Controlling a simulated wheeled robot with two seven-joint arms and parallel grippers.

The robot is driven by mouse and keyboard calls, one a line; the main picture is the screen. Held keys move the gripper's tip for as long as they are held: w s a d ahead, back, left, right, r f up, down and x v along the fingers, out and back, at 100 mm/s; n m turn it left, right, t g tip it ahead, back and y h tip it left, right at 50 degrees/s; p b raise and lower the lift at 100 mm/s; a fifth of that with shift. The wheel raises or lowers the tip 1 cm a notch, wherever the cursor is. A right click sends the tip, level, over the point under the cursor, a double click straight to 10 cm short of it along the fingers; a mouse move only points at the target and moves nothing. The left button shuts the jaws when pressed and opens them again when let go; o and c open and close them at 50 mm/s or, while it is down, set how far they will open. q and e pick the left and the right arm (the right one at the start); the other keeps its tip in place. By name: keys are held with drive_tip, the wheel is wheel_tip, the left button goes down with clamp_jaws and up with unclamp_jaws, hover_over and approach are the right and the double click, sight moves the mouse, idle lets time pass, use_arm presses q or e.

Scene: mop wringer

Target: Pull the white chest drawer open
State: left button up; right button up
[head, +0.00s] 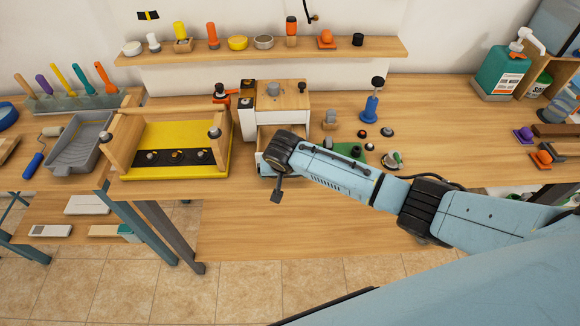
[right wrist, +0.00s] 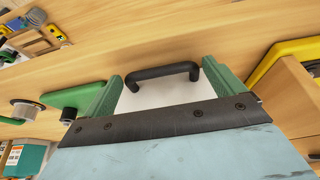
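In the right wrist view a black bar handle (right wrist: 160,72) sits on a white surface, between the green fingers of my right gripper (right wrist: 163,76). The fingers are apart, one near each end of the handle, and no grip on it is visible. In the head view my arm hides the fingertips. My left gripper is not in view.
A yellow-based wooden frame (head: 172,134) stands left of the chest. A blue stamp-like tool (head: 370,108), small knobs and a green plate lie to the right. A shelf (head: 270,49) with several knobs runs behind. The table front below the arm is clear.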

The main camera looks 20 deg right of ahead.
drive_tip(key=shift+o, duration=0.3)
drive_tip(key=shift+s+a+r, duration=0.1)
drive_tip(key=shift+s+r, duration=0.05)
drive_tip(key=shift+r, duration=0.25)
drive_tip(key=p+v, duration=0.1)
drive_tip(key=v, duration=1.1)
drive_tip(key=shift+s+a+r, duration=0.1)
